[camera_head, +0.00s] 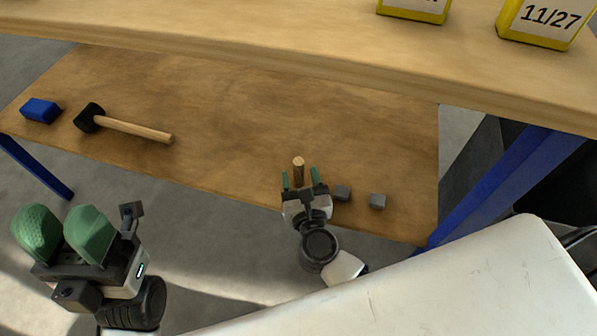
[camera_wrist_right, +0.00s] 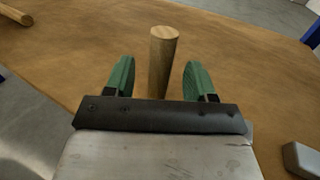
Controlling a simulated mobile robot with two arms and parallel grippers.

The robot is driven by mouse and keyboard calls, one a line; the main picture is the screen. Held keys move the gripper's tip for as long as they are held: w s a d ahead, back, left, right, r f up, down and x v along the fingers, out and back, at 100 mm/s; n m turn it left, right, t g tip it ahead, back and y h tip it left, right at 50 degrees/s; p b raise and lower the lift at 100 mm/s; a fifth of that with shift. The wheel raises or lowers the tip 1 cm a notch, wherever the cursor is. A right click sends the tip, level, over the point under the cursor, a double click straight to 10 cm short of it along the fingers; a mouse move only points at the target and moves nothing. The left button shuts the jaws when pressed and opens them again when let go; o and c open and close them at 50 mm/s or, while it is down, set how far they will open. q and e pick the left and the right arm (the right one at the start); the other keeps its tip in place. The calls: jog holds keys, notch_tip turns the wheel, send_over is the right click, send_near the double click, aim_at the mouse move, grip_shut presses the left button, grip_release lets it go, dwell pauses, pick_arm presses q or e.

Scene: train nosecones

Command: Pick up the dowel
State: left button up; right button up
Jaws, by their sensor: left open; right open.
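The dowel (camera_head: 299,168) is a short light-wood cylinder standing upright on the lower wooden shelf. It also shows in the right wrist view (camera_wrist_right: 161,62). My right gripper (camera_head: 301,176) is open, with its green fingers on either side of the dowel's line and the dowel at or just beyond the fingertips. In the right wrist view the right gripper (camera_wrist_right: 160,80) shows a gap between each finger and the dowel. The dowel's lower end is hidden behind the gripper body there. My left gripper (camera_head: 65,232) is open and empty, off the shelf at lower left.
On the lower shelf (camera_head: 230,130) lie a black mallet (camera_head: 125,127) with a wooden handle, a blue block (camera_head: 41,110) and two grey cubes, one (camera_head: 342,193) close beside my right gripper, the other (camera_head: 377,201) further right. The upper tabletop (camera_head: 250,40) overhangs the back.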

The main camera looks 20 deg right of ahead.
aim_at(300, 176)
jog(key=w, duration=0.3)
jog(key=shift+w+d, duration=0.2)
jog(key=shift+w, duration=0.05)
jog(key=c, duration=1)
